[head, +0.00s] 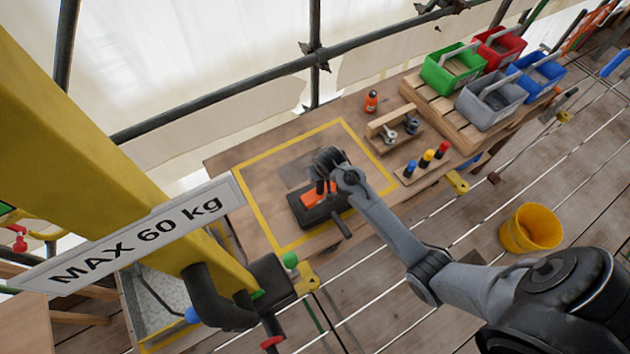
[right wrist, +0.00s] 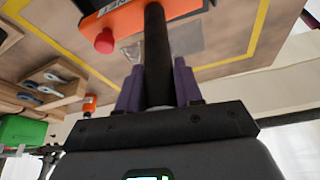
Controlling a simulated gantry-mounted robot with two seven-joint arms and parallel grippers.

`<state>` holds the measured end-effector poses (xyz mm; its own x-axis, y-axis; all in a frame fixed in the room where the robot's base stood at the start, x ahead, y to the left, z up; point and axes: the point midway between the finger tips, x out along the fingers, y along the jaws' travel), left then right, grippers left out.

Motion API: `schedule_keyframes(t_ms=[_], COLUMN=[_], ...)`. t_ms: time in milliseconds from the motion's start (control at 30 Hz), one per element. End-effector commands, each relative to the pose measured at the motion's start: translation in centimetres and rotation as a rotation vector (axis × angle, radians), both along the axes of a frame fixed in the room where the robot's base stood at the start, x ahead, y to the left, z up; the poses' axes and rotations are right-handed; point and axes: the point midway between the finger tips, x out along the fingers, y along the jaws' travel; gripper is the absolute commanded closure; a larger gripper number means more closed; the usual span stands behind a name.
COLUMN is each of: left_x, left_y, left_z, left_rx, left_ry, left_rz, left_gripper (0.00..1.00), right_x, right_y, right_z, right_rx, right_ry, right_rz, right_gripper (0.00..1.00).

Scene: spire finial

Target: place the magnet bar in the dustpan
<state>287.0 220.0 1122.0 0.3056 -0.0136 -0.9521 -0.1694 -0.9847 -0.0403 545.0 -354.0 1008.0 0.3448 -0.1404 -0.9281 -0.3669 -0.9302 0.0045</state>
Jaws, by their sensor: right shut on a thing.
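My right gripper (head: 325,181) is over the yellow-outlined area of the workbench, shut on the black handle of the magnet bar (head: 318,194). In the right wrist view, the dark handle stands between the purple fingers (right wrist: 158,85), and the magnet bar's orange body (right wrist: 120,20) with a red knob is beyond them. The black dustpan (head: 306,213) lies under the orange body, its handle pointing to the lower right. I cannot tell whether the bar touches the dustpan; the arm and gripper hide part of both. My left gripper is not in view.
A grey sheet (head: 297,172) lies beside the dustpan. A wooden tool carrier (head: 396,122), an orange bottle (head: 371,101) and a rack of coloured-capped tools (head: 426,161) stand to the right. Coloured bins stand farther back. A yellow beam with a sign (head: 140,232) blocks the left.

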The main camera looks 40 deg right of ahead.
Motion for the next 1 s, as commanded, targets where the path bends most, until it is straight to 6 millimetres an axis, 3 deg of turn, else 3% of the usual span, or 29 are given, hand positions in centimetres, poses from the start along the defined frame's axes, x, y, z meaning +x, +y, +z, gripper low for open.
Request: schedule_keyframes(t_ms=[333, 633, 1000], left_x=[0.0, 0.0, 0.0], left_y=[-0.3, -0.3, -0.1], left_z=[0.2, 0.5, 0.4], left_rx=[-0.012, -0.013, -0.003], left_ry=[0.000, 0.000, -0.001], left_rz=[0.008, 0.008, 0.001], left_gripper=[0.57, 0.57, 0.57], right_x=[1.3, 1.3, 1.3], right_y=[1.3, 1.2, 1.2], right_z=[-1.5, -4.7, -5.0], right_rx=[-0.001, -0.001, -0.001], right_ry=[-0.001, -0.002, -0.003], right_rz=[-0.001, -0.001, -0.001], right_gripper=[1.00, 1.00, 1.00])
